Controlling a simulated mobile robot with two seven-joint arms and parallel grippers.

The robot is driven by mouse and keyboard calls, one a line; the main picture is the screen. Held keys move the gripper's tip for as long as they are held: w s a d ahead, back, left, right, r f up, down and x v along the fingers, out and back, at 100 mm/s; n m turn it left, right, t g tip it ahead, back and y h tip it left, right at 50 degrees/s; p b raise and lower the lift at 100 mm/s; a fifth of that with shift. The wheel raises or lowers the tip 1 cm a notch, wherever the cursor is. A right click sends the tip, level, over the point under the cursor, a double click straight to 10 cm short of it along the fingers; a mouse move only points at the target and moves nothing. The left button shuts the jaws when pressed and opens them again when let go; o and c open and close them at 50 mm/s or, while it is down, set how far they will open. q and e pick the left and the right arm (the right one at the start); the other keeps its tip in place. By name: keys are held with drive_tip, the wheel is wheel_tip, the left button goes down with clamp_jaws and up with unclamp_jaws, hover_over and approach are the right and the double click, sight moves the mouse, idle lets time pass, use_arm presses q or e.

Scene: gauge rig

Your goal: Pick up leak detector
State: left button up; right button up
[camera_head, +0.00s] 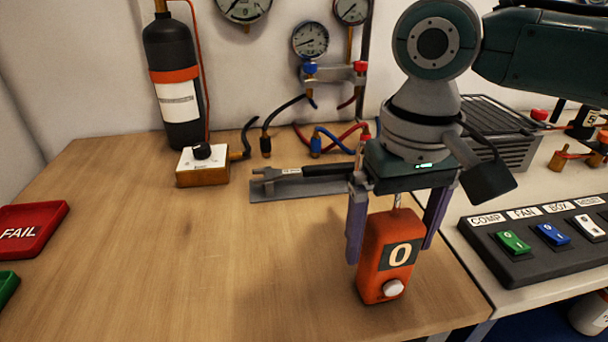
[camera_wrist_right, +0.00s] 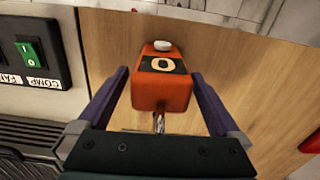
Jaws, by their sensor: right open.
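The leak detector is an orange-red box (camera_head: 376,275) with a dark panel marked 0, a white knob near the bottom and a thin metal stem on top. It is near the front right of the wooden table in the head view, and it also shows in the right wrist view (camera_wrist_right: 161,95). My right gripper (camera_head: 391,240) is open, with its purple fingers on either side of the detector's upper part. In the wrist view a gap shows between each finger and the box. My left gripper is not in view.
A switch panel (camera_head: 545,245) stands to the right. A tool on a grey tray (camera_head: 315,186) lies behind the gripper. A brass-coloured box with a knob (camera_head: 202,168) and a black cylinder (camera_head: 175,85) stand at the back left.

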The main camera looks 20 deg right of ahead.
drive_tip(key=shift+f, duration=0.25)
clamp_jaws()
idle(0.7)
